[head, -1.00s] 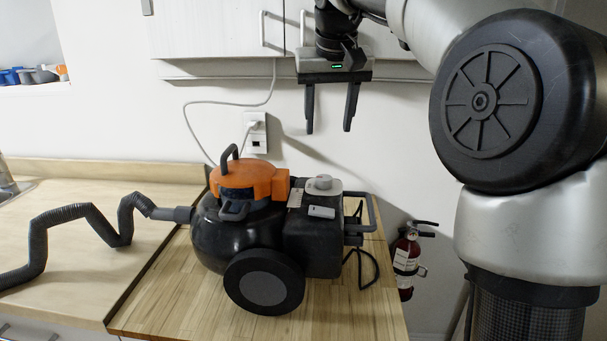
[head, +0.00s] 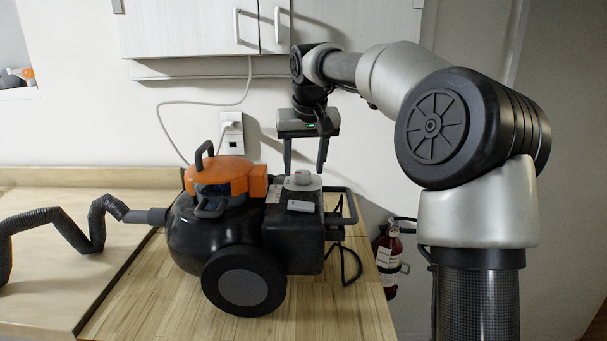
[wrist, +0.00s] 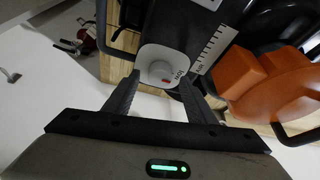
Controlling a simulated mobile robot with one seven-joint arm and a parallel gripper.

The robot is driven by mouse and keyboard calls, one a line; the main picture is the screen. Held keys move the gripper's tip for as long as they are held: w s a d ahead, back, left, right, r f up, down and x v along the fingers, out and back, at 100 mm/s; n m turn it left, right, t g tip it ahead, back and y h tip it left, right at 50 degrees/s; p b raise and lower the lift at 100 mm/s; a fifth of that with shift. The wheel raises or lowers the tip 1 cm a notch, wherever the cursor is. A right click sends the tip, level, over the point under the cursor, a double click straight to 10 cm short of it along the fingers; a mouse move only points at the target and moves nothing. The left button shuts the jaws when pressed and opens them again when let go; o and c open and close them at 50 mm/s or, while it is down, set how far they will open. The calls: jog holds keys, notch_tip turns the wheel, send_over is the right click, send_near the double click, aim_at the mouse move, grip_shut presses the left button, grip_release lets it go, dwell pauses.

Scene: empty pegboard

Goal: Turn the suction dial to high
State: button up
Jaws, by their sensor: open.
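The vacuum cleaner (head: 290,245) stands on the wooden counter, with a black body and an orange top (head: 219,174). The suction dial (head: 302,177) is a small white round knob on a light plate on top of the black rear box. In the wrist view the fingers (wrist: 158,82) lie on either side of the dial plate; contact cannot be told.
A grey hose (head: 75,228) runs left from the vacuum. The vacuum's black rear handle (head: 345,205) is close to the right of the dial. A wall cabinet (head: 200,30) hangs above, and a fire extinguisher (head: 390,262) is at the right.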

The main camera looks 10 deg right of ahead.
jog(key=shift+x, duration=0.95)
jog(key=shift+c, duration=0.2)
jog(key=c, duration=1)
